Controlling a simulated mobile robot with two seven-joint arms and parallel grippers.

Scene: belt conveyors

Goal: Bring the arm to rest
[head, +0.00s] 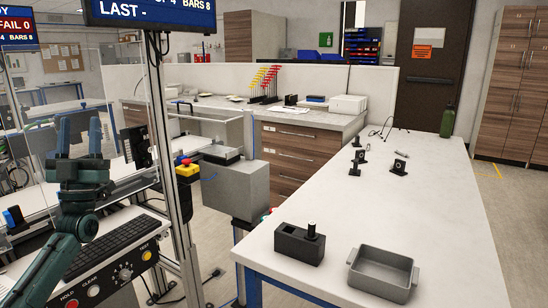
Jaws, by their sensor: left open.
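My right gripper is not in view.
A white table (430,185) at right bears a grey tray (382,274), a dark block with a black cylinder (300,241), several small black parts (398,167) and a green bottle (447,122). A metal post (167,150) and button panel (110,275) stand near my arm.

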